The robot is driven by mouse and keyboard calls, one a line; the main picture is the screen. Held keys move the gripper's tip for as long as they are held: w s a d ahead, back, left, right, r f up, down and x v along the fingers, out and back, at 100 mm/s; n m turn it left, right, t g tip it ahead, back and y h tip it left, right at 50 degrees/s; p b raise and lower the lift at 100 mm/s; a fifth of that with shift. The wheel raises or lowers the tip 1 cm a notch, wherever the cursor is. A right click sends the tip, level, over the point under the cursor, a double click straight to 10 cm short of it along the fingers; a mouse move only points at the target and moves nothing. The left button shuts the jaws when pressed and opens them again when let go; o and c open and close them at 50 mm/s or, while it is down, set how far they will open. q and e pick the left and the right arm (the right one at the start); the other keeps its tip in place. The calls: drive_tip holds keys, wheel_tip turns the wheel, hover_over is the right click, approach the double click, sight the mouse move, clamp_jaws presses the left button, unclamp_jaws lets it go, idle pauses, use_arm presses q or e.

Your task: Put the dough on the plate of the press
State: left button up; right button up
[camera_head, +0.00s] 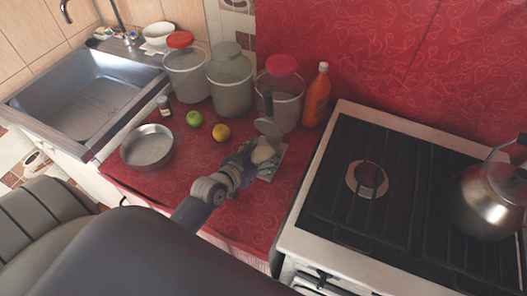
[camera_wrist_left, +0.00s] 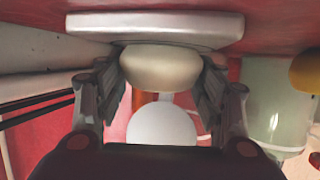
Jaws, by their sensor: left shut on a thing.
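The dough (camera_head: 263,154) is a pale, rounded lump. My left gripper (camera_head: 254,153) is shut on it, and in the left wrist view the dough (camera_wrist_left: 160,68) sits between the two fingers (camera_wrist_left: 160,85). The press (camera_head: 281,166) is grey, on the red counter beside the stove, with a round upper disc (camera_head: 269,128) raised behind the dough. In the left wrist view the press base (camera_wrist_left: 155,27) is a pale slab right by the dough, and the round disc (camera_wrist_left: 161,126) shows beyond it. I cannot tell whether the dough touches the plate. My right gripper is not in view.
Behind the press stand a red-lidded jar (camera_head: 283,100) and an orange bottle (camera_head: 317,96). More jars (camera_head: 229,85), a yellow fruit (camera_head: 221,132), a green apple (camera_head: 194,118) and a metal pan (camera_head: 147,149) are to the left. The stove (camera_head: 334,226) borders the right.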

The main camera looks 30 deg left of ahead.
use_arm(q)
drive_tip(key=o, duration=1.3)
drive_tip(key=shift+f, duration=0.1)
drive_tip(key=shift+c, duration=0.2)
drive_tip(key=v, duration=1.1)
drive_tip(key=shift+s+r+b, duration=0.3)
drive_tip(key=shift+s+r, duration=0.05)
drive_tip(key=shift+s, duration=0.15)
